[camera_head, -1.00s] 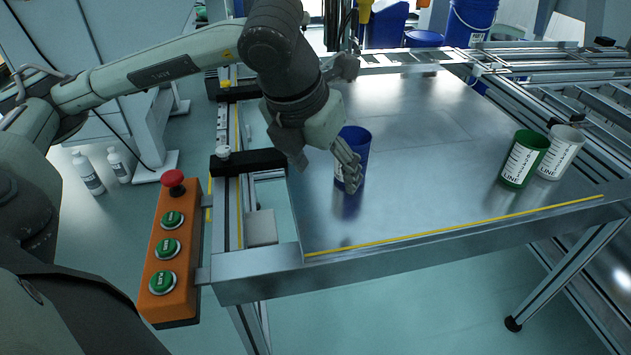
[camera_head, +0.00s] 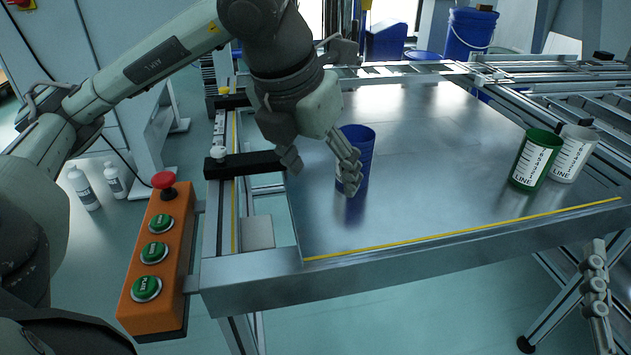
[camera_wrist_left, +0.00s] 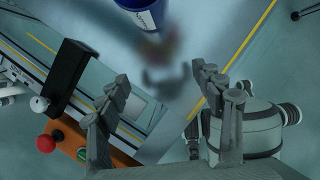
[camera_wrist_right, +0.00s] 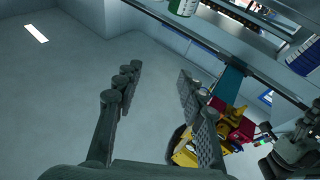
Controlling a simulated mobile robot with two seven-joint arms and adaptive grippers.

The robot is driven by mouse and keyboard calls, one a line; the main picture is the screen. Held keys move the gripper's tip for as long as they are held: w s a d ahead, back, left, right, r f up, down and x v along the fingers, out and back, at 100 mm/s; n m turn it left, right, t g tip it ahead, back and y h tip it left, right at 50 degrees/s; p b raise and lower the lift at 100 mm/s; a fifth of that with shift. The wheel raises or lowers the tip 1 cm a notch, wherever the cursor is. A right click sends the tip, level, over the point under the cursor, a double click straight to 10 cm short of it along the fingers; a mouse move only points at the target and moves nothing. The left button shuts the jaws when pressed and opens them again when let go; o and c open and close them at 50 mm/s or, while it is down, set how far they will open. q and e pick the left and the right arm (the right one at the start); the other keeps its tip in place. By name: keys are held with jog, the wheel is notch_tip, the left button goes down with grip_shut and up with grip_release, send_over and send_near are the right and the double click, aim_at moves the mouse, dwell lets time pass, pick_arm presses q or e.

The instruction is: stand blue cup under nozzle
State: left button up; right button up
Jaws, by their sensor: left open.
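The blue cup (camera_head: 361,143) stands upright on the metal panel, near its left side. My left gripper (camera_head: 320,170) is open beside it, with one finger in front of the cup in the head view. In the left wrist view, the cup (camera_wrist_left: 140,10) shows at the top edge, beyond the open fingers (camera_wrist_left: 163,90), and nothing is between them. My right gripper (camera_head: 595,285) is low at the right, off the panel's front edge. In the right wrist view its fingers (camera_wrist_right: 158,78) are apart and empty. I cannot make out the nozzle clearly.
A green cup (camera_head: 534,160) and a white cup (camera_head: 573,153) stand together at the panel's right. An orange button box (camera_head: 160,255) with a red knob is at the front left. A black clamp bar (camera_head: 245,165) reaches the panel's left edge. The panel's middle (camera_head: 440,150) is clear.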

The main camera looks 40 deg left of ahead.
jog(key=s+r+t+y+b, duration=0.2)
jog(key=s+r+t, duration=0.3)
jog(key=r, duration=0.3)
jog(key=shift+s+a+r+t+y, duration=0.2)
jog(key=shift+s+t+y, duration=0.15)
jog(key=shift+s, duration=0.4)
jog(key=shift+f, duration=0.1)
dwell(0.6)
